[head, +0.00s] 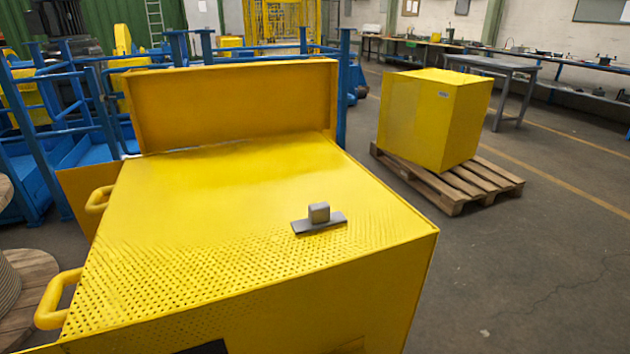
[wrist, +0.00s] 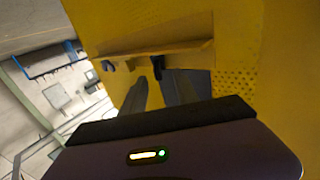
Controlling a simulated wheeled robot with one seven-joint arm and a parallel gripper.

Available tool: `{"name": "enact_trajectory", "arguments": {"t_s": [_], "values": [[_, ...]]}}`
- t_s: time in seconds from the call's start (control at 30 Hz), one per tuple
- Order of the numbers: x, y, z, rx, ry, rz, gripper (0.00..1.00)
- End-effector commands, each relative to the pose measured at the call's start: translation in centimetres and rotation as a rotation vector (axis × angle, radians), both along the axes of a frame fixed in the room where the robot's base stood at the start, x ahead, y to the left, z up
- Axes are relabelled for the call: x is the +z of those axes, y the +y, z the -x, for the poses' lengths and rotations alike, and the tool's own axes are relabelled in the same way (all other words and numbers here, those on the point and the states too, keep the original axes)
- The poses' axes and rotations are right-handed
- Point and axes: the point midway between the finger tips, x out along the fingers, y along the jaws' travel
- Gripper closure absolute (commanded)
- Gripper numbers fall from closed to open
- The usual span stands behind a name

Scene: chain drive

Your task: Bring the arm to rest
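My gripper (wrist: 160,84) shows in the wrist view, with its dark body and a small lit indicator at the bottom. Its two grey fingers stand apart with yellow surface visible between them, and I see nothing held. Yellow panels and a perforated patch lie beyond the fingers. A small black part (wrist: 157,66) shows near the fingertips; I cannot tell what it is. My arm and gripper do not show in the head view.
A yellow cabinet (head: 230,190) with a raised back panel (head: 235,105) and side handles (head: 55,300) fills the foreground. A grey block on a plate (head: 319,218) lies on its top. A yellow box (head: 430,120) stands on a pallet (head: 455,190) at right. Floor at far right is clear.

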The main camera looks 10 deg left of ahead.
Motion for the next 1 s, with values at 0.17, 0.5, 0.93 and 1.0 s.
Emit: {"name": "enact_trajectory", "arguments": {"t_s": [0.17,0.5,0.93,1.0], "values": [[2.0,4.1,-0.2,0.147,-0.039,-0.173,0.64],[9.6,6.9,-0.6,0.547,-0.205,-0.51,0.64],[12.0,-9.1,-2.1,0.785,-0.263,-0.454,0.64],[12.1,-12.1,-1.8,0.789,-0.247,-0.416,0.64]]}}
